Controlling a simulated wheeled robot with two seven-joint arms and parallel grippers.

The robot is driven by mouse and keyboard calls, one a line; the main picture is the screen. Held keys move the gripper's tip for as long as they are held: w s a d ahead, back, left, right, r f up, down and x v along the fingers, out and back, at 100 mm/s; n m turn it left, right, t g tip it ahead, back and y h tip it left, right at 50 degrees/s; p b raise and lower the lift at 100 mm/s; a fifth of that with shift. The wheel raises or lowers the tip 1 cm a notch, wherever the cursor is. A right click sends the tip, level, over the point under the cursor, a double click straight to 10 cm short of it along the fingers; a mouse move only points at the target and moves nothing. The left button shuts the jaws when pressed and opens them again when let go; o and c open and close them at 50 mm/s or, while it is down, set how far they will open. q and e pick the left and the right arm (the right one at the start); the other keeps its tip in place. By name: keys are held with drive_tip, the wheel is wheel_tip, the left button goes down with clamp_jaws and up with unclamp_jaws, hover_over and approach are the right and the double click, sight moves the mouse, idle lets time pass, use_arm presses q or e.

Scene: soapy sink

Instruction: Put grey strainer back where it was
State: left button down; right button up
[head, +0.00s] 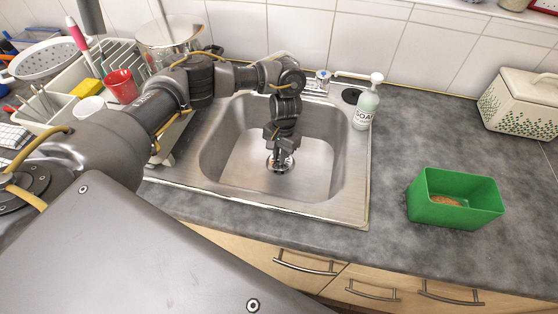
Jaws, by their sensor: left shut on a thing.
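The strainer (280,169), a small round metallic grey piece, is at the bottom of the sink basin (322,172), near its middle. My left gripper (280,158) reaches down into the basin from above and is shut on the strainer's top. The gripper's fingers hide part of the strainer, and the drain opening beneath cannot be made out. Whether the strainer sits in the drain or just above it, I cannot tell. My right gripper is not in view.
A soap bottle (366,105) stands at the sink's back right corner, near the faucet (322,80). A green box (455,198) with something brown inside stands on the right counter. A dish rack with a red cup (121,86) is left. The counter between sink and box is clear.

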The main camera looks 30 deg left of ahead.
use_arm(q)
wheel_tip(320, 180, down, 3)
drive_tip(key=shift+r+b, duration=0.1)
drive_tip(key=shift+b, duration=0.3)
drive_tip(key=shift+f, duration=0.2)
drive_tip(key=shift+f, duration=0.15)
drive_tip(key=c, duration=1.4)
unclamp_jaws()
drive_tip(key=shift+c, duration=0.2)
wheel_tip(320, 180, up, 12)
drive_tip(key=w+p, duration=0.1)
drive_tip(key=p, duration=0.1)
drive_tip(key=shift+w, duration=0.4)
